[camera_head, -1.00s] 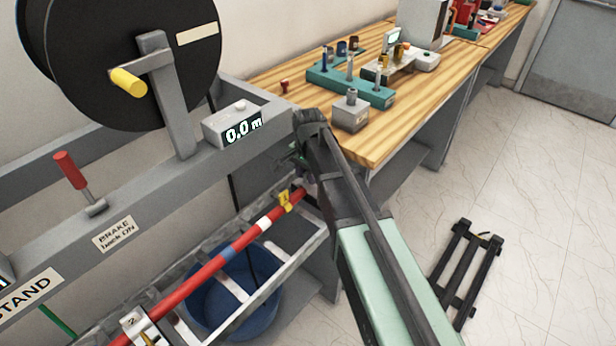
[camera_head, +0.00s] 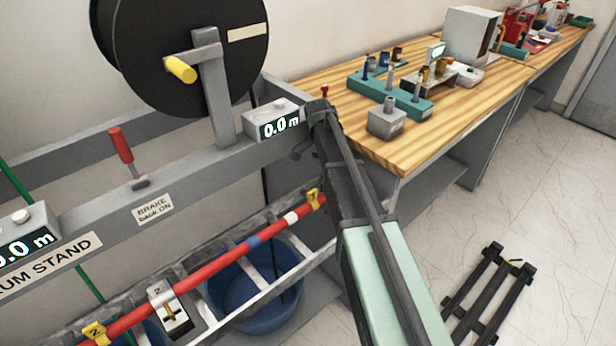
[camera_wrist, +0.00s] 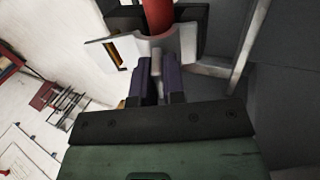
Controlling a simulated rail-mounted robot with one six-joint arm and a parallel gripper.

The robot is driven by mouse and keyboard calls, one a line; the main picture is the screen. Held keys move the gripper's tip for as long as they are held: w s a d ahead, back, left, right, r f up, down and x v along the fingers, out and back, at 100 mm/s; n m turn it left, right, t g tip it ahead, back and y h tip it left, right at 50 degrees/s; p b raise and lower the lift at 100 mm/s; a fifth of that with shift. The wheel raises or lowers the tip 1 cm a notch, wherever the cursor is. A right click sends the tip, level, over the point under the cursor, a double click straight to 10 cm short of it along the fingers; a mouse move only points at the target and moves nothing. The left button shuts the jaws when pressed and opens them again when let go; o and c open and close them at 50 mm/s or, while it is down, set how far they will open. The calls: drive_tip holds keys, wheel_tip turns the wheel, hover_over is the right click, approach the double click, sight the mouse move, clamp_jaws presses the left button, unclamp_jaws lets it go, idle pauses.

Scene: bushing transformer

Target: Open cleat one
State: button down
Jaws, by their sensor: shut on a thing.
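In the wrist view my gripper (camera_wrist: 156,68) is shut on a small grey tab (camera_wrist: 156,64) just below a pale cleat (camera_wrist: 180,44). I take this to be cleat one, though no number shows on it there. The red cable (camera_wrist: 157,14) runs into the cleat, which looks seated around it; whether its latch is open is unclear. In the head view my arm hides this cleat and my gripper's fingers. The red cable (camera_head: 212,269) lies along the metal ladder tray. A white cleat marked 2 (camera_head: 167,298) sits on it further left.
A blue bucket (camera_head: 250,315) stands under the tray. The drum stand's grey beam (camera_head: 190,170) runs above it, with a red brake lever (camera_head: 120,145) and a length counter (camera_head: 272,121). A wooden bench (camera_head: 440,125) stands behind my arm. A dark rack (camera_head: 488,285) lies on the floor at right.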

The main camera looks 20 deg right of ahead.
drive_tip(key=c, duration=1.2)
unclamp_jaws()
wheel_tip(320, 180, up, 20)
drive_tip(key=p, duration=2)
